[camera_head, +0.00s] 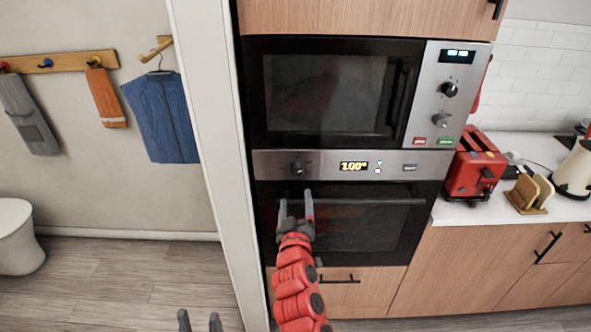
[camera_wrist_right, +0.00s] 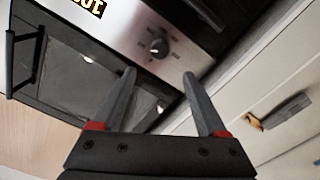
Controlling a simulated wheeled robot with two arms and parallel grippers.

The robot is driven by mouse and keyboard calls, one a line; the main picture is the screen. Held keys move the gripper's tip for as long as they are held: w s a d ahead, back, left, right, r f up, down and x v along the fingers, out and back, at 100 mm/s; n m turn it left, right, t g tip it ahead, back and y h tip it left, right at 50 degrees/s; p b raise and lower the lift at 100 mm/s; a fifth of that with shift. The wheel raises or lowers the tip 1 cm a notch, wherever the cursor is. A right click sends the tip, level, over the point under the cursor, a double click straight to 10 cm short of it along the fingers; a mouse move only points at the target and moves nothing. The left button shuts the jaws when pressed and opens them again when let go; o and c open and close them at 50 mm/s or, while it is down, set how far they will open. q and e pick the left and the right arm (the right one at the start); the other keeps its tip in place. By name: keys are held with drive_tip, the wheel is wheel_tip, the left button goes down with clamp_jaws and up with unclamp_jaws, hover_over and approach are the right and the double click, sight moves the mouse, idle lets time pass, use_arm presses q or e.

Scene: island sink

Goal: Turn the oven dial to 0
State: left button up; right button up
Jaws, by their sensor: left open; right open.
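The oven dial (camera_head: 297,168) is a small dark knob at the left of the steel oven panel. The oven display (camera_head: 354,167) beside it reads about 100°. My right gripper (camera_head: 295,199) is open and empty in front of the oven door, below the dial in the head view. In the right wrist view the picture is rotated; the dial (camera_wrist_right: 158,47) sits just beyond the gap between the open fingertips (camera_wrist_right: 159,75), apart from both. Marks ring the dial, too small to read. My left gripper (camera_head: 200,322) is open at the bottom edge, only its fingertips showing.
The oven handle (camera_head: 375,202) crosses the door below the panel. A microwave (camera_head: 330,95) is above. A white door frame (camera_head: 200,110) stands close on the left. A red toaster (camera_head: 474,172) is on the right counter.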

sight(296, 172)
drive_tip(key=w+p, duration=0.1)
drive_tip(key=w, duration=0.8)
drive_tip(key=shift+w+r+p, duration=0.1)
drive_tip(key=shift+w+p, duration=0.2)
drive_tip(key=shift+w, duration=0.9)
drive_tip(key=shift+c, duration=0.2)
clamp_jaws()
